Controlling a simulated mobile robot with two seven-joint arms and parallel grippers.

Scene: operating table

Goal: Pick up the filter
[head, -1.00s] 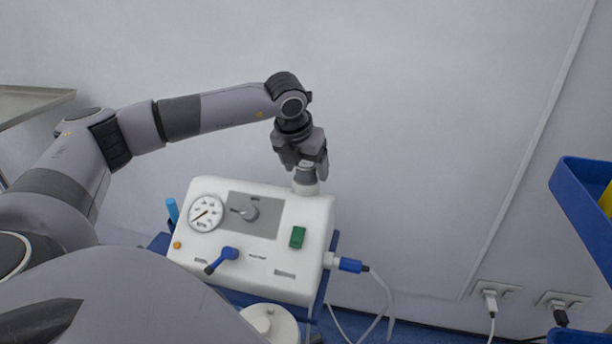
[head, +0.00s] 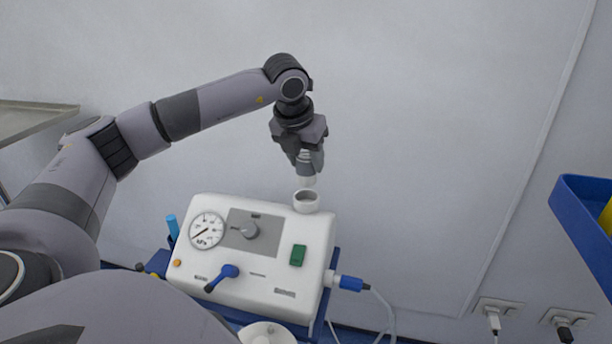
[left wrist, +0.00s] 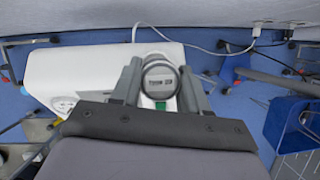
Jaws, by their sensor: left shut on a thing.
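The filter (head: 308,180) is a small pale and grey cylinder held below my left gripper (head: 309,160). In the left wrist view the filter (left wrist: 160,80) shows end-on, round with a dark labelled top, between the two fingers of my left gripper (left wrist: 162,86). The gripper is shut on it. In the head view the filter hangs just above a white round socket (head: 306,203) at the back right corner of the white suction unit (head: 272,262). A narrow gap seems to show between filter and socket. My right gripper is in neither view.
The unit carries a gauge (head: 207,230), a grey knob, a green switch (head: 298,255) and a blue lever (head: 222,277). A blue connector (head: 350,283) with a tube sticks out at right. A blue bin (head: 590,215) stands far right.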

